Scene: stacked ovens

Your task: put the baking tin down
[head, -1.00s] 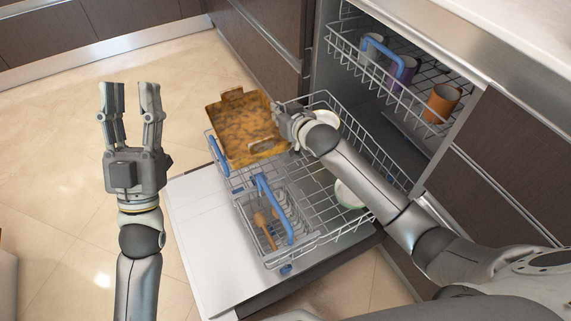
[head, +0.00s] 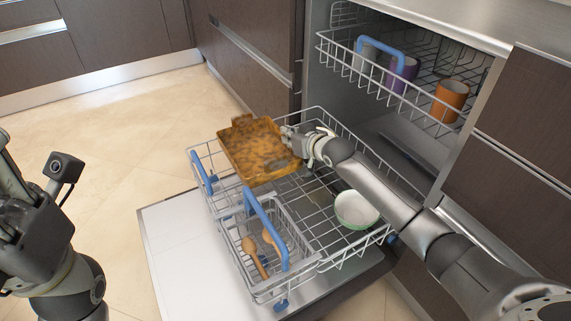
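The baking tin (head: 256,150) is orange-brown with dark stains and a tab handle at each end. It is over the back left part of the dishwasher's lower rack (head: 331,118), tilted a little; I cannot tell if it rests on the wires. My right gripper (head: 291,141) is at the tin's right edge and seems closed on it; its fingertips are small and partly hidden. My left gripper (head: 8,190) is at the left picture edge, away from the rack, partly cut off, and its opening is unclear.
The upper rack (head: 395,95) holds a purple cup (head: 404,74) and an orange cup (head: 450,100). A green-rimmed white bowl (head: 356,209) sits in the lower rack. A cutlery basket (head: 240,248) holds wooden spoons. The open door (head: 185,250) lies below. Floor at left is clear.

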